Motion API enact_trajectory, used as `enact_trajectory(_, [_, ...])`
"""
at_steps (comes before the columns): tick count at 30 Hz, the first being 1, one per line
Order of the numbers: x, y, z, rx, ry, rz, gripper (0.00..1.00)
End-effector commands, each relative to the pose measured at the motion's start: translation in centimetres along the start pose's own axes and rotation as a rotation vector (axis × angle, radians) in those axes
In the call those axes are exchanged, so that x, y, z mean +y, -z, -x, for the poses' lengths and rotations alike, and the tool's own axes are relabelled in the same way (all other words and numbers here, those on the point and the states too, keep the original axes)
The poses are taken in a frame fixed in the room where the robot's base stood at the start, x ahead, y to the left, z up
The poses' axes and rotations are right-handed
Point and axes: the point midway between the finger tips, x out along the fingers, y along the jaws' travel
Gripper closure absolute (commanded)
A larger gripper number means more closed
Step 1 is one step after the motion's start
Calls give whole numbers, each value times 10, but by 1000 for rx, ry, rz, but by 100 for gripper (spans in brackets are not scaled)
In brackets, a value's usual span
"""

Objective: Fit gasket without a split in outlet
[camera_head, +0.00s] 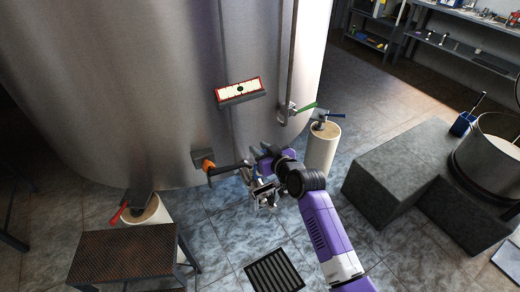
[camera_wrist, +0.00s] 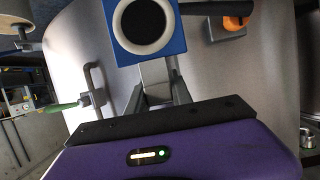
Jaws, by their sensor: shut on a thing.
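My gripper (camera_wrist: 155,85) is shut on a blue square piece (camera_wrist: 122,52) with a white ring (camera_wrist: 124,38) around a dark round opening; I take this to be the gasket. Its top edge is cut off in the wrist view, and I see no split in the visible part of the ring. The outlet is a dark pipe (camera_head: 228,168) with an orange part (camera_head: 208,165), low on the tank; it also shows in the wrist view (camera_wrist: 215,8). In the head view my gripper (camera_head: 262,190) is close to the pipe's free end. I cannot tell whether the gasket touches the outlet.
The steel tank (camera_head: 130,80) fills the left and back. A green-handled fitting (camera_head: 290,112) sits on its side, above a pale tank leg (camera_head: 322,148). A grated step (camera_head: 125,255) stands at lower left, grey blocks (camera_head: 395,175) at right. A floor drain (camera_head: 274,272) lies in front.

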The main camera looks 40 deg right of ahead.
Motion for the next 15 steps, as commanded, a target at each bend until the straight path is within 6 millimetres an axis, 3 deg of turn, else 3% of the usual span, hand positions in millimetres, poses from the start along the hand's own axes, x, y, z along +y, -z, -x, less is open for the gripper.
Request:
enact_trajectory(8, [0, -8, -2, -1, 1, -1, 100])
enact_trajectory(15, [0, -27, -9, -1, 1, -1, 100])
